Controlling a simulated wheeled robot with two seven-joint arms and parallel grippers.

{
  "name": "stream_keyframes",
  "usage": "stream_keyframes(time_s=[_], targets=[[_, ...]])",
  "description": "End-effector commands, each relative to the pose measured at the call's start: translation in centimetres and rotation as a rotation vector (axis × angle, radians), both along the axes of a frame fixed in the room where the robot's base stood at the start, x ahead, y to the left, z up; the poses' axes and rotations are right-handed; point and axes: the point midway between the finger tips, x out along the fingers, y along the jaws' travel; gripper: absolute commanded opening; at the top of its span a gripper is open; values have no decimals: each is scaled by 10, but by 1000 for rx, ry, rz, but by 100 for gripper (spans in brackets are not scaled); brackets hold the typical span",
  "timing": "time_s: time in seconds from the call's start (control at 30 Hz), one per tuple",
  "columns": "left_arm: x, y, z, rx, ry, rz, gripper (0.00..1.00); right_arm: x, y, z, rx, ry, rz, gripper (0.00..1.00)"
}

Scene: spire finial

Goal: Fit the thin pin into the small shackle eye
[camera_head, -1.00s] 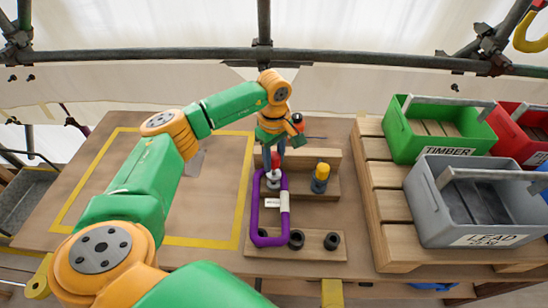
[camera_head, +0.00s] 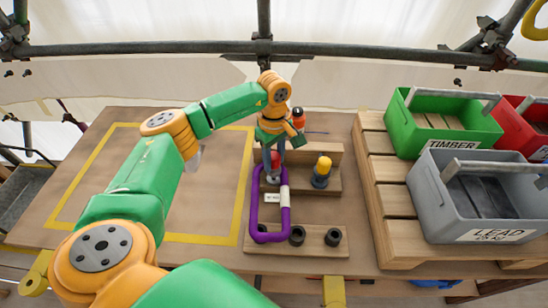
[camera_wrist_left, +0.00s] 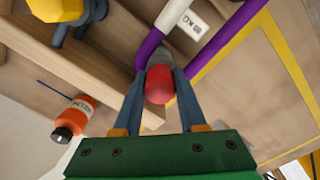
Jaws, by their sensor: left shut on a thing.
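My left gripper (camera_head: 272,163) points down at the wooden rack and is shut on a red-topped pin (camera_head: 275,154). In the left wrist view the red knob (camera_wrist_left: 160,85) sits between the two fingertips, with a grey part just beyond it. A second pin (camera_head: 322,172), yellow-topped with a dark grey body, stands upright to the right; its yellow knob shows in the wrist view (camera_wrist_left: 56,8). Several dark round eyes stand on the front wooden board, including a middle one (camera_head: 297,235) and a right one (camera_head: 333,237). I cannot tell which is smallest. My right gripper is not in view.
A purple loop (camera_head: 254,210) with a white labelled sleeve (camera_head: 284,197) lies close around the held pin and over the front board's left end. Green (camera_head: 400,127) and grey (camera_head: 425,205) crates are right; the yellow-outlined area is clear.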

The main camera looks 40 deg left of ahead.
Motion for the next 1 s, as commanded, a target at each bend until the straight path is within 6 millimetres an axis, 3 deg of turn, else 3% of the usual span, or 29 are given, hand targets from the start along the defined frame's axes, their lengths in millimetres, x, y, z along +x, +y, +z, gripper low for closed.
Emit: stream_keyframes(time_s=[0.27,0.3,0.43,0.77,1.0], targets=[[0,0,-8,0,0,0,0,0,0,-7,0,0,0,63],[0,0,-8,0,0,0,43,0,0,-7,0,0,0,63],[0,0,-7,0,1,0,75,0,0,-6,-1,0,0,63],[0,0,-3,0,0,0,75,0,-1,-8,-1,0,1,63],[1,0,46,0,-4,-1,75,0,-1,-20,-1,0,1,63]])
